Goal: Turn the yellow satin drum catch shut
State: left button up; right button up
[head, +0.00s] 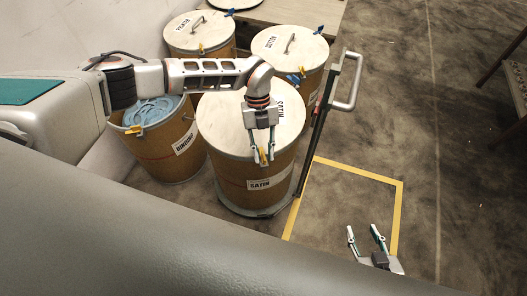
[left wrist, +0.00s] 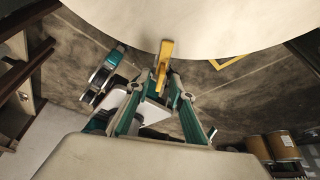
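The satin drum (head: 240,165) is a brown drum with a pale lid (head: 225,115), in the middle of the head view. Its yellow catch (head: 263,157) is on the front rim. My left gripper (head: 262,160) reaches down over the lid, with its fingers apart on either side of the catch. In the left wrist view the yellow catch (left wrist: 166,50) stands at the lid's edge, and its lower part lies between the fingertips (left wrist: 162,78). I cannot tell if a finger touches it. My right gripper (head: 363,234) is open and empty over the floor at the lower right.
A binding drum (head: 165,150) with blue contents stands left of the satin drum. Two more lidded drums, printed (head: 192,32) and cotton (head: 290,48), stand behind. A dark post with a handle (head: 345,95) rises close on the right. Yellow floor tape (head: 360,172) marks clear floor.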

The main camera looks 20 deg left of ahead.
aim_at(261, 147)
pick_arm(q)
jog(key=v, duration=1.2)
jog(key=shift+s, duration=0.1)
